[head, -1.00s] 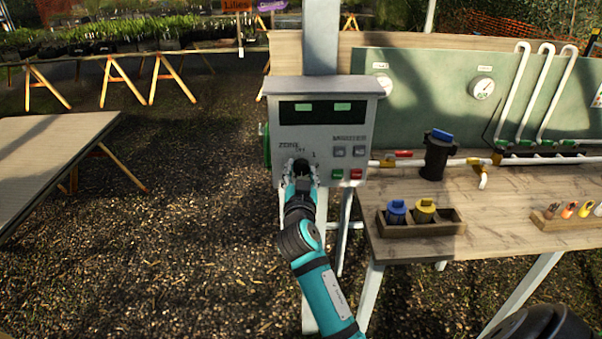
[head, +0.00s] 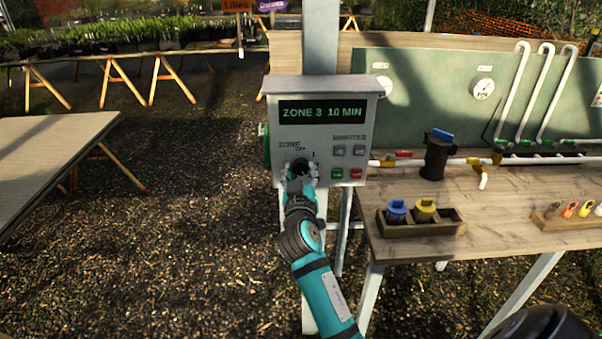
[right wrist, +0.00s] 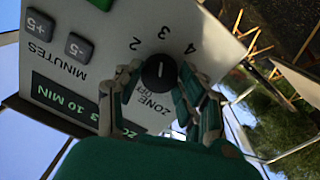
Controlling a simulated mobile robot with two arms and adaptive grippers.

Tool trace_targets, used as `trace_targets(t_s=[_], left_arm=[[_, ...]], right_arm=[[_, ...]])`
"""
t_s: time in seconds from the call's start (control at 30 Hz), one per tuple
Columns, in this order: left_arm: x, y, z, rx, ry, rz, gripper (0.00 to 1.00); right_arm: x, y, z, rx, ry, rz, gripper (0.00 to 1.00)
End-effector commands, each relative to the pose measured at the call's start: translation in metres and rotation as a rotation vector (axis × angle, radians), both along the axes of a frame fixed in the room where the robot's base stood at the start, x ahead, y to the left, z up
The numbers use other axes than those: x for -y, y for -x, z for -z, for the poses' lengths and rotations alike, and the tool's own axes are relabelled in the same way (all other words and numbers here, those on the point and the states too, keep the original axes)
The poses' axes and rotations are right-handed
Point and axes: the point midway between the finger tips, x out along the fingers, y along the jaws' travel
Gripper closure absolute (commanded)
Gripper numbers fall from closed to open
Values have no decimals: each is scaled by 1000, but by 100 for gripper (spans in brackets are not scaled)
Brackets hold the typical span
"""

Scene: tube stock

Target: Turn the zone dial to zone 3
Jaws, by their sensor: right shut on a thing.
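The grey control box (head: 275,105) is mounted on a post, and its screen (head: 322,112) reads "ZONE 3 10 MIN". The black zone dial (right wrist: 159,72) is on the box's front, with the marks 2, 3 and 4 and OFF around it in the right wrist view. Its white pointer line points toward the 3. My right gripper (head: 301,174) is at the dial, and in the right wrist view its fingers (right wrist: 158,82) are on both sides of the dial, shut on it. In the head view the gripper hides part of the dial. My left gripper is not in view.
On the box, minute buttons (head: 339,151) and green and red buttons (head: 356,174) sit right of the dial. A wooden bench (head: 420,240) with pipes, a black filter (head: 437,155) and a wooden tray (head: 450,222) stands to the right. Open gravel lies to the left.

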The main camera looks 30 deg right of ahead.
Motion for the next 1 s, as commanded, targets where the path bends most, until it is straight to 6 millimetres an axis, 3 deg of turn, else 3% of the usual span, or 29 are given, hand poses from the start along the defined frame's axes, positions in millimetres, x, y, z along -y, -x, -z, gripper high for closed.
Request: trace_targets(t_s=[0.6,0.63,0.8,1.0], left_arm=[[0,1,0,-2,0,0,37],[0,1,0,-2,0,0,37],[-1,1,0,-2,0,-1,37],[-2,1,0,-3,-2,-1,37]], right_arm=[[0,0,-3,-24,48,-1,93],[0,0,-3,-23,49,-2,59],[0,0,-2,-24,47,-1,38],[0,0,-1,-25,46,0,38]])
